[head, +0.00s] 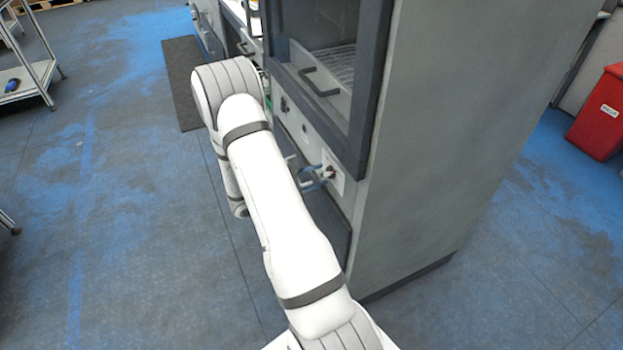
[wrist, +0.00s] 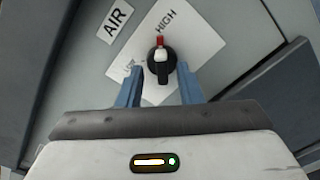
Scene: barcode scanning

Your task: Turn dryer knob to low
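The dryer knob (wrist: 161,66) is black with a white and red pointer, on a white label plate marked LOW and HIGH in the wrist view. Its red tip points up the picture, close to the word HIGH. My gripper (wrist: 160,92) is open, with one blue finger on each side of the knob's lower part and visible gaps to it. In the head view the gripper (head: 318,176) is at the dryer's front panel by the knob (head: 330,172), partly hidden behind my arm. The grey dryer (head: 440,130) stands upright.
An AIR label (wrist: 115,20) is beside the knob plate. The dryer has a window door with a handle (head: 318,82) above the panel. A red bin (head: 600,115) stands at the right and a metal cart (head: 30,80) at the left. The floor at left is mostly clear.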

